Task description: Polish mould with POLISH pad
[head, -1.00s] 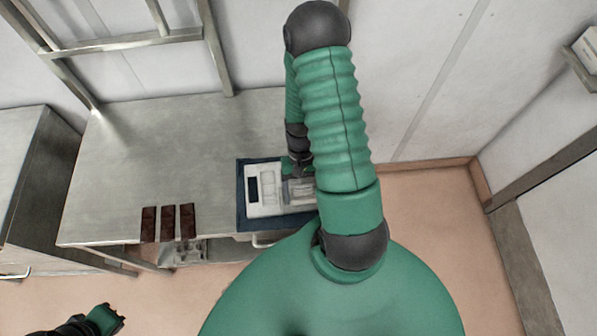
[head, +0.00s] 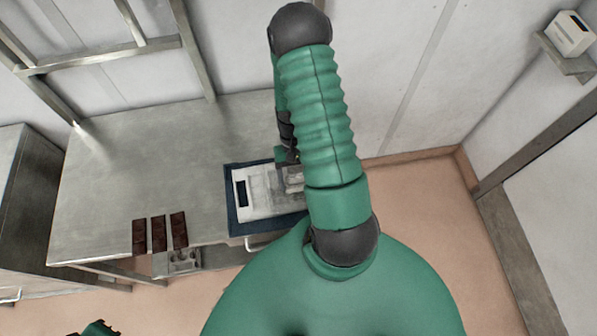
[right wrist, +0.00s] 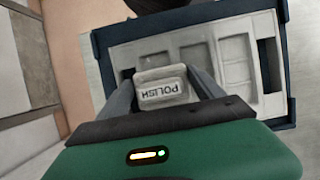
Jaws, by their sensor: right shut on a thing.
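The pale mould (head: 245,205) with rectangular cavities lies in a dark blue tray (head: 231,210) on the steel bench. In the right wrist view the mould (right wrist: 118,60) and the blue tray rim (right wrist: 286,60) fill the upper middle. My right gripper (head: 287,158) is over the mould's far side, partly hidden by my arm. My left gripper (head: 98,329) is cut off at the bottom left.
Several dark brown bars (head: 158,234) lie at the front left of the bench (head: 110,180). A grey cavity tray (head: 185,261) sits below the bench edge. A metal frame stands behind. A white device (head: 570,33) sits on a wall shelf.

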